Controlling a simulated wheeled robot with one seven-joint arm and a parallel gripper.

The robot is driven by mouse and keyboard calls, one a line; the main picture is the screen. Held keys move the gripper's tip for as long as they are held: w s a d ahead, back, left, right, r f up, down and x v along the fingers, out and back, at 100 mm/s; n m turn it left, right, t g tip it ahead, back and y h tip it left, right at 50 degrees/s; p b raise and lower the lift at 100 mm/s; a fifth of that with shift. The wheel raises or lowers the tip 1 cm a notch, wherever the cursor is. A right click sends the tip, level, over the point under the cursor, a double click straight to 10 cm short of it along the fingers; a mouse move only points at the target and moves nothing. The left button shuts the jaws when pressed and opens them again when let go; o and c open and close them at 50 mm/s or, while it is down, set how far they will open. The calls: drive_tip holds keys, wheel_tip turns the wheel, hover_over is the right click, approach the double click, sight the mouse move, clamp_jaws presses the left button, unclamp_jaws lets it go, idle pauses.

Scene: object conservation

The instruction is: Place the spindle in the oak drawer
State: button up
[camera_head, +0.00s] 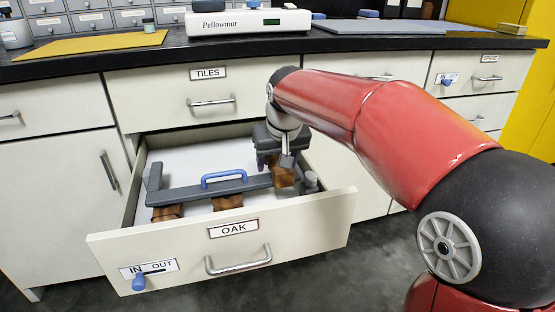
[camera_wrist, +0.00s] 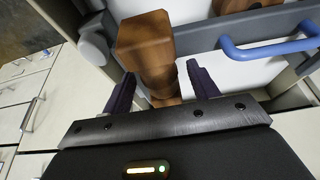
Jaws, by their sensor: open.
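The oak drawer (camera_head: 300,222), labelled OAK, is pulled open below the counter. My gripper (camera_head: 280,162) is over its right side, pointing down. A brown wooden spindle (camera_head: 285,178) is at the fingertips in the head view. In the wrist view the spindle (camera_wrist: 152,45) has a square block end and a narrower turned part between the two dark fingers (camera_wrist: 162,88). The fingers are open, with a visible gap on the right side. Whether the spindle touches the drawer floor is hidden.
A dark grey bar (camera_head: 180,196) with a blue handle (camera_head: 224,176) lies across the drawer, with brown wooden pieces (camera_head: 228,202) under it. A small grey cylinder (camera_head: 311,180) is right of my gripper. The drawer front carries an IN/OUT slider (camera_head: 139,282). The counter edge (camera_head: 110,66) overhangs behind.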

drive_tip(key=p+v, duration=0.2)
drive_tip(key=v, duration=1)
drive_tip(key=s+d+f+m, duration=0.1)
drive_tip(key=s+d+f, duration=0.3)
drive_tip(key=s, duration=0.3)
drive_tip(key=s+d+f+m+t, duration=0.1)
drive_tip(key=s+d+f, duration=0.4)
drive_tip(key=s, duration=0.3)
drive_tip(key=s+d+f+m+h, duration=0.1)
drive_tip(key=s+d+f, duration=0.4)
drive_tip(key=s, duration=0.2)
drive_tip(key=shift+s+d+f, duration=0.2)
drive_tip(key=shift+f, duration=0.1)
wheel_tip(320, 180, up, 5)
drive_tip(key=p, duration=0.5)
drive_tip(key=shift+r+p, duration=0.25)
drive_tip(key=shift+p, duration=0.1)
